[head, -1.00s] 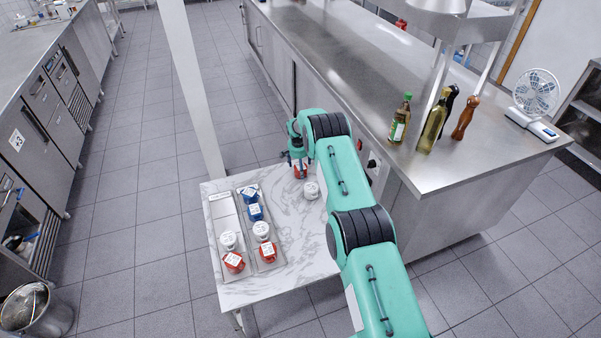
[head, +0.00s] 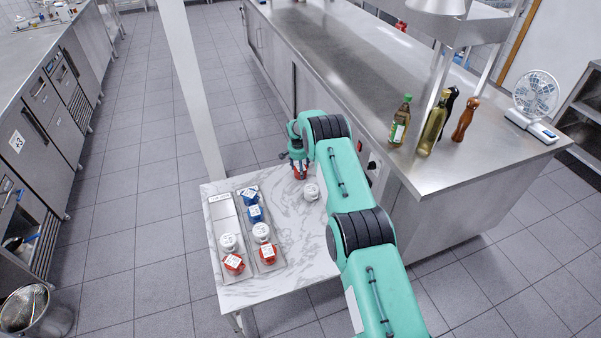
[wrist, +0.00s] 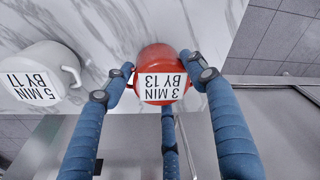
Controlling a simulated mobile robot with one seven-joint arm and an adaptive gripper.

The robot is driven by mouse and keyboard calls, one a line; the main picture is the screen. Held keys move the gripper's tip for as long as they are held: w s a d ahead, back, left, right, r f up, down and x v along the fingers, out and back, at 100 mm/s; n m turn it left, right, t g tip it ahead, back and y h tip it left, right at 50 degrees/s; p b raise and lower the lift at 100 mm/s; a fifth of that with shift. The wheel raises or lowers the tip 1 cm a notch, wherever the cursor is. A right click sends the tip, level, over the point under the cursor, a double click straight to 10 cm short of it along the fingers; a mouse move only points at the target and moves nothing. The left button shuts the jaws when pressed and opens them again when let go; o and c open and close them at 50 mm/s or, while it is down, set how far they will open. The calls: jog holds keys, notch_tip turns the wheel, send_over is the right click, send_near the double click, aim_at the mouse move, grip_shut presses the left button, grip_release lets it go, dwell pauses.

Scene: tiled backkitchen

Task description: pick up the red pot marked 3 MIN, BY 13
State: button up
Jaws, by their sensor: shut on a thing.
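The red pot marked 3 MIN, BY 13 (wrist: 160,60) is between my blue fingers in the wrist view, its label upside down there. My gripper (wrist: 163,84) is shut on it, with fingers at its left and right sides and a third finger below it in the picture. In the head view my gripper (head: 298,166) is at the far right part of the marble table (head: 300,250), and a bit of the red pot (head: 300,175) shows beneath it. I cannot tell whether the pot touches the table.
Two trays hold blue pots (head: 255,213), white pots (head: 261,232) and red pots (head: 233,262) at the table's left. The steel counter (head: 345,75) rises close behind my gripper.

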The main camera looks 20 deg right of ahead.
jog(key=shift+r, duration=0.15)
jog(key=shift+r+p, duration=0.85)
jog(key=shift+r, duration=4.05)
